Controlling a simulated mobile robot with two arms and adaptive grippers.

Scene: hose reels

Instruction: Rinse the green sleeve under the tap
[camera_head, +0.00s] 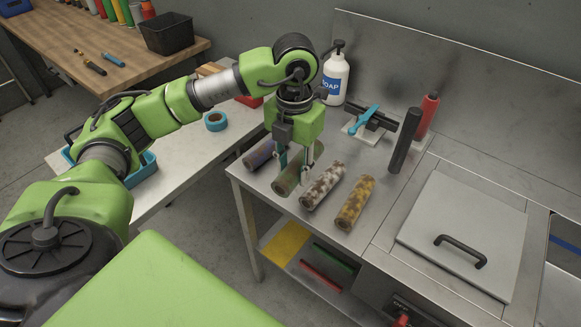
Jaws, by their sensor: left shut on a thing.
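The green sleeve (284,187), a dull olive tube with dark smudges, lies at a slant on the steel counter, among other sleeves. My left gripper (295,166) points down over it, with its fingers shut on the sleeve's sides; the gripper hides part of its far end. The sleeve appears to be at counter height, though whether it touches the counter is hard to tell. I cannot make out a tap for certain. My right gripper is out of view.
A purple sleeve (259,154) lies left of the green one; a white-brown (323,187) and a yellow-brown sleeve (355,203) lie right. A soap bottle (335,78), a blue-handled fixture (366,122), black (404,141) and red cylinders (427,115) stand behind. A handled lid (465,225) is at right.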

